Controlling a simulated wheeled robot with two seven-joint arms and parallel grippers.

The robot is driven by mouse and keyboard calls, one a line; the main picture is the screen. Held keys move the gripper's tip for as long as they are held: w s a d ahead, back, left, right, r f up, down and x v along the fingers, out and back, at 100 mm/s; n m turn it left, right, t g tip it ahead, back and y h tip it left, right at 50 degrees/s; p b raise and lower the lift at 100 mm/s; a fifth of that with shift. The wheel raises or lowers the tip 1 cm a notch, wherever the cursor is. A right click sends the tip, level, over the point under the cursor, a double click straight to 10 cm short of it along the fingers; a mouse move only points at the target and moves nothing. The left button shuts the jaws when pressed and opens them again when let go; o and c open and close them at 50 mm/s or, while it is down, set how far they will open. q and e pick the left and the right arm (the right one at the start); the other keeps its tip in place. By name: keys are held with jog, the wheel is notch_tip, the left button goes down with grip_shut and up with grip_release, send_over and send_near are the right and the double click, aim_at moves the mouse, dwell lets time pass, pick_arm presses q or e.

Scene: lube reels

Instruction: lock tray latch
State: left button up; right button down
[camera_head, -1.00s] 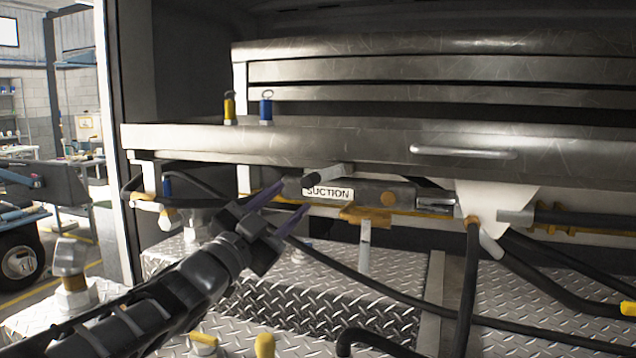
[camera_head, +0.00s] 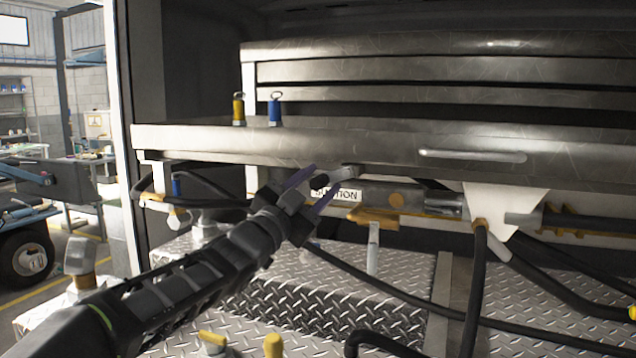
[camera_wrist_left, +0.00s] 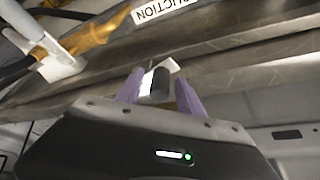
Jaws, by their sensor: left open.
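The metal tray (camera_head: 210,140) spans the head view, with a bar handle (camera_head: 472,155) on its front. The tray latch (camera_head: 346,172) is a small grey lever with a dark end under the tray's front edge, just above the SUCTION label. My left gripper (camera_head: 326,178) is open, with its purple fingers up at the latch. In the left wrist view the dark latch end (camera_wrist_left: 160,86) shows between the two purple fingers, with a gap towards the right finger. Whether a finger touches it I cannot tell. The fingers partly hide the label. My right gripper is not in view.
A yellow plug (camera_head: 238,109) and a blue plug (camera_head: 275,110) stand on the tray's left part. Black hoses (camera_head: 478,290) hang below on the right.

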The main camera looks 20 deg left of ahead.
pick_arm(q)
jog(key=shift+c, duration=0.3)
jog(key=shift+s+r, duration=0.1)
grip_shut()
dwell(1.0)
